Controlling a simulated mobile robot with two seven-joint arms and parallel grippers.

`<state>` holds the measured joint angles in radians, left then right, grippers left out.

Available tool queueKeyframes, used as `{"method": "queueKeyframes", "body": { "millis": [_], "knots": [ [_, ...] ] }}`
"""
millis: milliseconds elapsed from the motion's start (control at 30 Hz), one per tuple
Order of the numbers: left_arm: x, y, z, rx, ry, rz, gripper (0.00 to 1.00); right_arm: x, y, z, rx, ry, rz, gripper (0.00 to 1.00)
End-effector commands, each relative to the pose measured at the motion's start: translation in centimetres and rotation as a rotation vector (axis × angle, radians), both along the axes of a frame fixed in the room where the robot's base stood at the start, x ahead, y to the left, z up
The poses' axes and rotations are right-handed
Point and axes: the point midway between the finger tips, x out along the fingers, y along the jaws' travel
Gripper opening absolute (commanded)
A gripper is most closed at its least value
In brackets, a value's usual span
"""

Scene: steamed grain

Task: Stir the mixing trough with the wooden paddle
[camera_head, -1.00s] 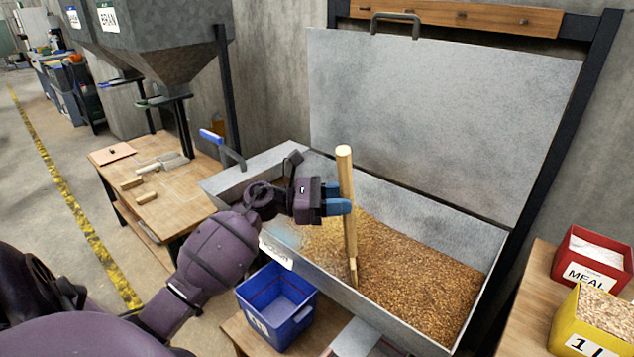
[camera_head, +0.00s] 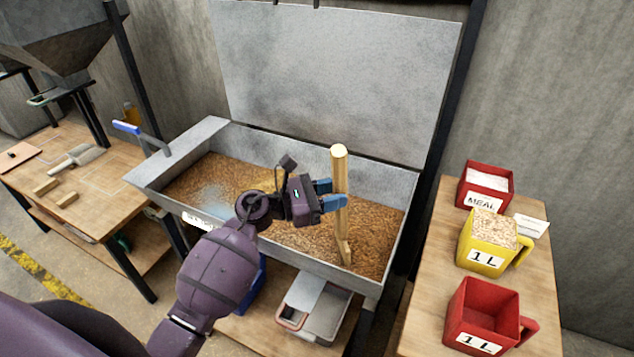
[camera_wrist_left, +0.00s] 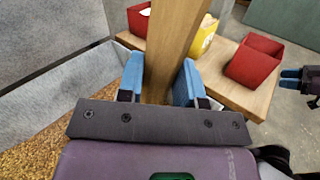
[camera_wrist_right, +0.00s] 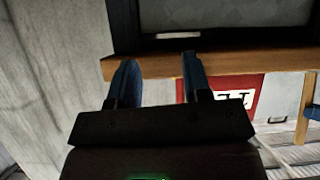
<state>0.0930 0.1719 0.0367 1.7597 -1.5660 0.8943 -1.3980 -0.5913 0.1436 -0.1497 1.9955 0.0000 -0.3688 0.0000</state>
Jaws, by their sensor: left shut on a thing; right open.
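The wooden paddle (camera_head: 341,180) stands nearly upright, its lower end in the grain near the right front of the metal mixing trough (camera_head: 392,226). My left gripper (camera_head: 332,194) is shut on the paddle's shaft, and the left wrist view shows the shaft (camera_wrist_left: 172,50) between its blue fingertips. The trough holds golden-brown grain (camera_head: 300,234), with a pale patch toward the left. My right gripper (camera_wrist_right: 157,82) is open and empty in the right wrist view. It is not in the head view.
The trough's lid (camera_head: 335,75) stands open behind it. On the right table (camera_head: 530,290) stand a red meal box (camera_head: 485,186), a yellow measure (camera_head: 487,242) with flakes and an empty red measure (camera_head: 483,318). A left bench (camera_head: 100,205) carries a scoop and wooden blocks. A grey container (camera_head: 318,310) sits below.

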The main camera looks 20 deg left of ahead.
Motion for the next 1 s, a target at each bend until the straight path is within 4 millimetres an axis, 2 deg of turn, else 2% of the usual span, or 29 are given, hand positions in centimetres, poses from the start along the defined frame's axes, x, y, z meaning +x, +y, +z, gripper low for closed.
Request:
{"method": "queueKeyframes", "body": {
  "millis": [267, 600, 767, 1000],
  "knots": [
    [-0.1, -2.1, 0.2, -0.002, 0.000, 0.000, 0.00, -1.0, -0.2, -0.3, 0.000, 0.028, -0.005, 0.45],
    [-0.1, -2.0, 2.5, 0.001, -0.002, -0.001, 0.00, -1.7, -0.2, 0.8, 0.002, 0.039, -0.010, 0.45],
    [-0.1, -2.1, 4.8, 0.001, -0.002, -0.001, 0.00, -1.9, -0.2, 1.8, 0.003, 0.050, -0.011, 0.45],
    [0.0, -1.5, 8.6, 0.004, -0.006, -0.001, 0.00, -2.2, -0.3, 0.8, 0.003, 0.062, -0.012, 0.45]
  ]
}}
